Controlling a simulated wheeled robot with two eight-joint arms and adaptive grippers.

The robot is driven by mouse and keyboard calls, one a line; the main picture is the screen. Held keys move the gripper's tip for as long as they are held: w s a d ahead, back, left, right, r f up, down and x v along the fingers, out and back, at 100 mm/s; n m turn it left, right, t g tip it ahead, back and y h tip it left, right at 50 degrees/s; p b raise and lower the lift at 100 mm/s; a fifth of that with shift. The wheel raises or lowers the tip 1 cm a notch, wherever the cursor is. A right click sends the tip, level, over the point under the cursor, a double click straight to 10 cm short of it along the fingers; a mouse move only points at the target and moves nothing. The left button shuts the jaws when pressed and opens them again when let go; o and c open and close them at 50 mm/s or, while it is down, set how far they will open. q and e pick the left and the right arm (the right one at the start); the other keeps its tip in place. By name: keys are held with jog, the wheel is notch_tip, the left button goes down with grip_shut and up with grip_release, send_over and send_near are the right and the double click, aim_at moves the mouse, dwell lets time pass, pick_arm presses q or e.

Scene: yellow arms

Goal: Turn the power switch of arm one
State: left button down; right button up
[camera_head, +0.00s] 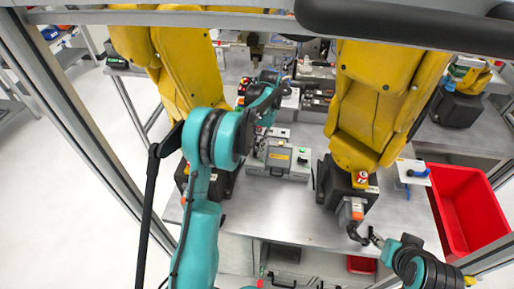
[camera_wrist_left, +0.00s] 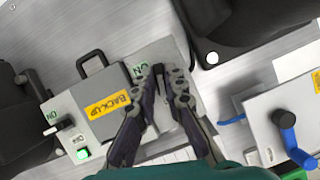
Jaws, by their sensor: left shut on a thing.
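A grey control box (camera_head: 280,159) with a yellow label stands on the metal table between two yellow robot arms. In the left wrist view the box (camera_wrist_left: 85,92) has a "BACK-UP" label and a black handle. One black knob switch (camera_wrist_left: 65,123) sits at its left end by an ON mark and a lit green button. My left gripper (camera_wrist_left: 166,72) is at the other end, beside another ON mark (camera_wrist_left: 141,67). It is shut on the switch there, which its fingers mostly hide. In the head view my left gripper (camera_head: 260,145) reaches down to the box's left end. My right gripper (camera_head: 366,238) is low at the right; its jaws are unclear.
The yellow arms (camera_head: 186,65) (camera_head: 375,90) rise close on both sides of the box. A red bin (camera_head: 467,211) is at the right. A box with a blue handle (camera_head: 415,173) stands on the table's right side. The table front is mostly clear.

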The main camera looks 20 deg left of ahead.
pick_arm(q)
jog(key=c, duration=1.6)
grip_release()
